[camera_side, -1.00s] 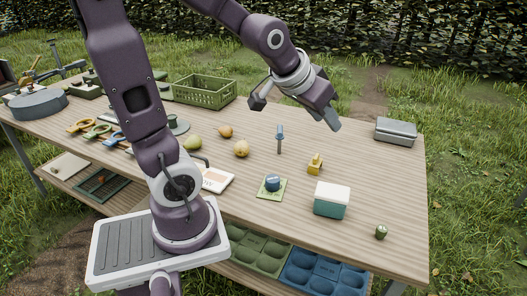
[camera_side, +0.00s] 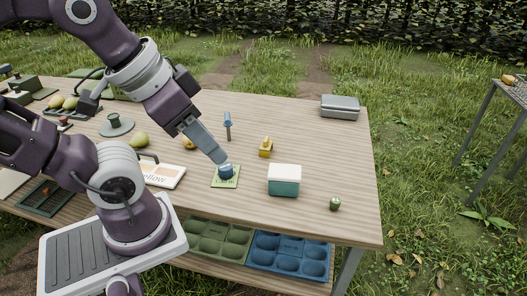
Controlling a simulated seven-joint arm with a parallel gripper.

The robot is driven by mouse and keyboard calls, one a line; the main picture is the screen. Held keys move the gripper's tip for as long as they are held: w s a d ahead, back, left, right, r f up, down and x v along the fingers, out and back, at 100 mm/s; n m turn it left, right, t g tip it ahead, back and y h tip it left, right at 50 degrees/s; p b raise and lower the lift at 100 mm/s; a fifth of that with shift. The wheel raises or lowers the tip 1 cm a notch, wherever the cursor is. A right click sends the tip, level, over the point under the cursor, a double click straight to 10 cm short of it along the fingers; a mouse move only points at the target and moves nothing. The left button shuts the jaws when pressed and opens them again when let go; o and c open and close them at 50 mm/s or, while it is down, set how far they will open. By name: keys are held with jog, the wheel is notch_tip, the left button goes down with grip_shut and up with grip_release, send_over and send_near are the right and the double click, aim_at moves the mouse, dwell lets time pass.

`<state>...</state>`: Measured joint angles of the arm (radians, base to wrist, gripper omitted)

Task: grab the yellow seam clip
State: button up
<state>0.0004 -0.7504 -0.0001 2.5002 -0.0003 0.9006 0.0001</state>
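The small yellow piece (camera_side: 265,147) on the table looks like the yellow seam clip; it has a block-like base and a narrower top, and is too small to make out more. It stands right of centre, behind the white-and-teal box. My gripper (camera_side: 158,132) is spread wide open with nothing visible between its fingers. It is left of the yellow piece and clearly apart from it. Its right finger reaches down to just over a round blue item (camera_side: 226,171) on a green card (camera_side: 220,182); I cannot tell if they touch.
A white-and-teal box (camera_side: 284,181) stands in front of the yellow piece. A blue-handled tool (camera_side: 228,124) stands behind to the left. A grey case (camera_side: 340,106) is at the back right, a small green item (camera_side: 334,204) at the front right. The table's right side is mostly clear.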

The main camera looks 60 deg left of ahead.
jog(key=shift+o, duration=0.4)
jog(key=w+a+n+t, duration=0.1)
jog(key=w+a+n, duration=0.1)
jog(key=w, duration=0.6)
jog(key=w+a+n+t, duration=0.1)
jog(key=w+a+n, duration=0.15)
jog(key=w, duration=0.65)
jog(key=n+t+y, duration=0.3)
jog(key=n+y, duration=0.2)
jog(key=y, duration=0.5)
send_over(265, 142)
jog(key=shift+m, duration=0.25)
notch_tip(265, 142, down, 24)
jog(key=shift+a+f, duration=0.1)
jog(key=shift+f, duration=0.05)
notch_tip(265, 142, down, 7)
jog(key=shift+f, duration=0.1)
jog(key=x, duration=0.5)
jog(key=shift+r, duration=0.25)
grip_shut()
